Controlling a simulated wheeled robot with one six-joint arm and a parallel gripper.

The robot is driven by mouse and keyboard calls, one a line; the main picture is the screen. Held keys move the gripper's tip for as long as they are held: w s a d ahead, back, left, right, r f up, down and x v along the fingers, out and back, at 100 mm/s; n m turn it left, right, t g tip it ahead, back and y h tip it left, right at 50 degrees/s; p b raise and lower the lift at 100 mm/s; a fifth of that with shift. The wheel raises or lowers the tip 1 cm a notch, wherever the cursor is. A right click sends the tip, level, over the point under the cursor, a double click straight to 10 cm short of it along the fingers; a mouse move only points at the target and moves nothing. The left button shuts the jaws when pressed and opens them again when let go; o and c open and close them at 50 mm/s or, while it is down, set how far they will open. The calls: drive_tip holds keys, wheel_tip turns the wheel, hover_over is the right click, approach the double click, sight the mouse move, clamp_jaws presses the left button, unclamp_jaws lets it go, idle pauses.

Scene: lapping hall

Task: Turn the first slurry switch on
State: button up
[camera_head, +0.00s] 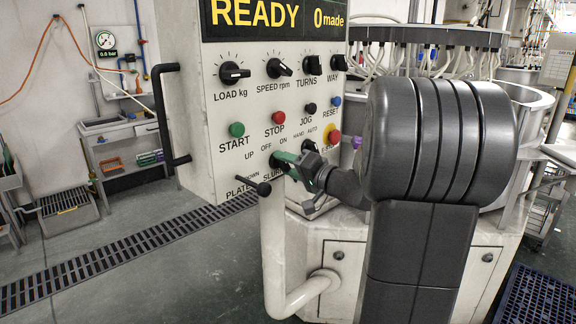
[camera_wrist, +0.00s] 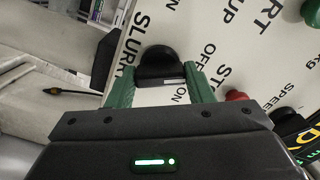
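The slurry switch is a black rotary knob (camera_wrist: 160,65) on the control panel (camera_head: 200,165), with SLURRY, OFF and ON lettered around it in the wrist view. My gripper (camera_wrist: 160,80) reaches it with two green fingers, one on each side of the knob. The fingers stand apart by about the knob's width; I cannot tell whether they touch it. A short pale mark shows on the knob, but its setting is unclear. In the head view my gripper (camera_head: 291,161) covers most of the switch below the OFF and ON labels.
A black lever (camera_head: 262,188) labelled PLATEN sticks out at the lower left of the switch. Start (camera_head: 237,130), stop (camera_head: 278,118) and emergency (camera_head: 334,137) buttons sit above and to the right. A black handle (camera_head: 172,115) lines the panel's left edge, and a white pipe (camera_head: 275,260) runs below.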

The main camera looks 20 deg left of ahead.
drive_tip(key=shift+c, duration=1.1)
drive_tip(key=shift+f+m, duration=0.1)
drive_tip(key=shift+m, duration=0.2)
drive_tip(key=shift+o, duration=0.2)
drive_tip(key=m+b, duration=0.1)
drive_tip(key=m, duration=0.7)
drive_tip(key=shift+m+p, duration=0.55)
drive_tip(key=shift+m, duration=1.05)
drive_tip(key=o, duration=1)
drive_tip(key=shift+c, duration=0.2)
